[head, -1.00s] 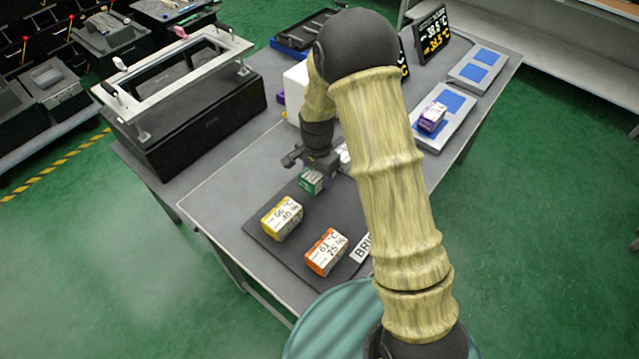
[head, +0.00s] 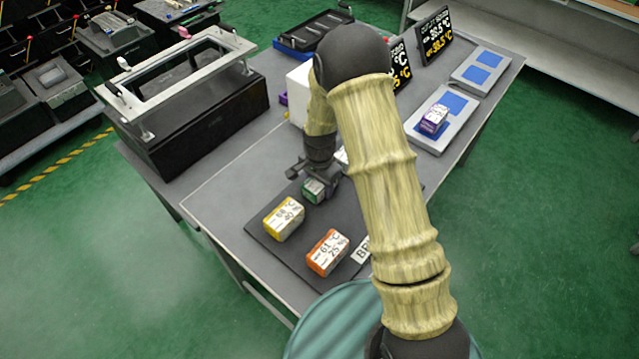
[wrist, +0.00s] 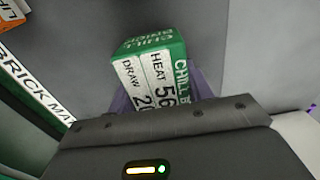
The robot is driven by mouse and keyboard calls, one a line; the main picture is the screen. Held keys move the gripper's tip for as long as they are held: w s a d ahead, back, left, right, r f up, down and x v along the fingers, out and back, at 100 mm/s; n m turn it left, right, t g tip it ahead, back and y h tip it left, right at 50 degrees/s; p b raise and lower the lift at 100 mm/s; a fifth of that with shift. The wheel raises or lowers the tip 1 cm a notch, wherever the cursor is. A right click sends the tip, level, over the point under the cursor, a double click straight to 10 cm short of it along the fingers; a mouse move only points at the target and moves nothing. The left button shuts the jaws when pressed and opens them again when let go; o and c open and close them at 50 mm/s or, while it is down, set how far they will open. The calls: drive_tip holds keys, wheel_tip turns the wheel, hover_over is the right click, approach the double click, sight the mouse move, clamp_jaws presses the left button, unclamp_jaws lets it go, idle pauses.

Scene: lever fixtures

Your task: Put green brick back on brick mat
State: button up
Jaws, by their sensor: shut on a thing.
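The green brick (head: 313,191), with white label sides, is at the back part of the dark brick mat (head: 265,236). My gripper (head: 317,182) is over it and shut on it. In the wrist view the green brick (wrist: 150,75) shows between the purple fingers, its label reading "HEAT 56". It is at or just above the mat; I cannot tell whether it touches. A yellow brick (head: 284,219) and an orange brick (head: 327,252) sit on the mat in front of it, apart from it.
A black fixture with a metal frame (head: 200,125) stands at the left. A purple brick (head: 433,120) sits on a grey pad with blue squares (head: 452,100) at the right. Display panels (head: 432,38) stand behind. My arm hides the table's middle right.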

drive_tip(key=o, duration=1.3)
wheel_tip(320, 180, up, 12)
drive_tip(key=shift+r+b, duration=0.1)
drive_tip(key=shift+b, duration=0.5)
drive_tip(key=s+d+r+n+t, duration=0.1)
drive_tip(key=s+d+r+n, duration=0.2)
drive_tip(key=s, duration=0.5)
drive_tip(key=s+d+r+n+t, duration=0.1)
drive_tip(key=s+d+r+n, duration=0.2)
drive_tip(key=s+d+n, duration=0.3)
drive_tip(key=s+d, duration=0.1)
drive_tip(key=s, duration=0.2)
drive_tip(key=shift+s+d+r+t, duration=0.15)
drive_tip(key=shift+d+r+t, duration=0.1)
drive_tip(key=shift+r+t, duration=0.05)
